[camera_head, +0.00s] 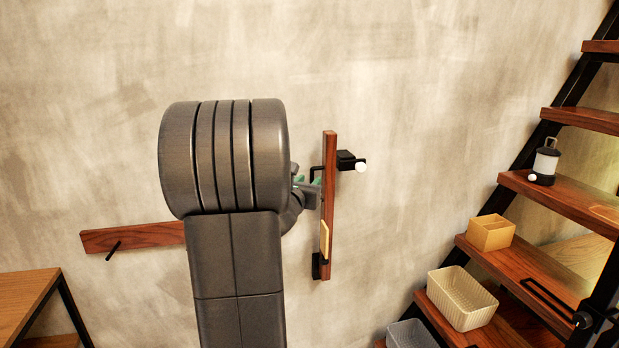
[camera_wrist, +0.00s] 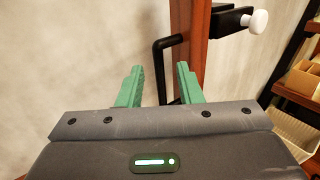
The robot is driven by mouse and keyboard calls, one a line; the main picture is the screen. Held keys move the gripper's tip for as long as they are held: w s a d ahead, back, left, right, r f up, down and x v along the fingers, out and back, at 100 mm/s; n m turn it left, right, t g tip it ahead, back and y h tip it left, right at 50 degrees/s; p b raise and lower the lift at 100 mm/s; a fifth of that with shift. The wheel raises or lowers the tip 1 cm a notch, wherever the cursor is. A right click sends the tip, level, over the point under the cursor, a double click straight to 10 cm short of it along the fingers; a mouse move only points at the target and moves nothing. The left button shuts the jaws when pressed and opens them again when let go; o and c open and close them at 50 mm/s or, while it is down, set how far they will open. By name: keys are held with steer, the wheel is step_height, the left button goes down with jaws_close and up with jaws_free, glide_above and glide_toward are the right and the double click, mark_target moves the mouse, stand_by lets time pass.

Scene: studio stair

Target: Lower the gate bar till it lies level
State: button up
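The gate bar (camera_head: 329,210) is a reddish wooden bar standing upright against the wall, and it also shows in the wrist view (camera_wrist: 190,30). A black bent handle (camera_head: 312,170) sticks out from its left side. My gripper (camera_head: 308,182) is just left of the bar at handle height. In the wrist view its green fingers (camera_wrist: 160,75) are apart, with the handle (camera_wrist: 158,60) showing between them. I cannot tell whether the handle is within their reach or beyond the tips. A black block with a white knob (camera_head: 361,167) sits right of the bar's upper part.
A horizontal wooden board (camera_head: 130,237) with a black peg (camera_head: 113,250) is on the wall at left, partly hidden by my arm. A wooden table (camera_head: 25,290) stands at lower left. Stairs at right carry a yellow box (camera_head: 491,232), a cream basket (camera_head: 462,298) and a lantern (camera_head: 545,162).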

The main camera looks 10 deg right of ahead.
steer(key=shift+w+d, duration=0.35)
steer(key=shift+w, duration=0.3)
steer(key=shift+c, duration=0.2)
jaws_close()
steer(key=shift+s+f+b, duration=0.15)
steer(key=shift+b, duration=0.2)
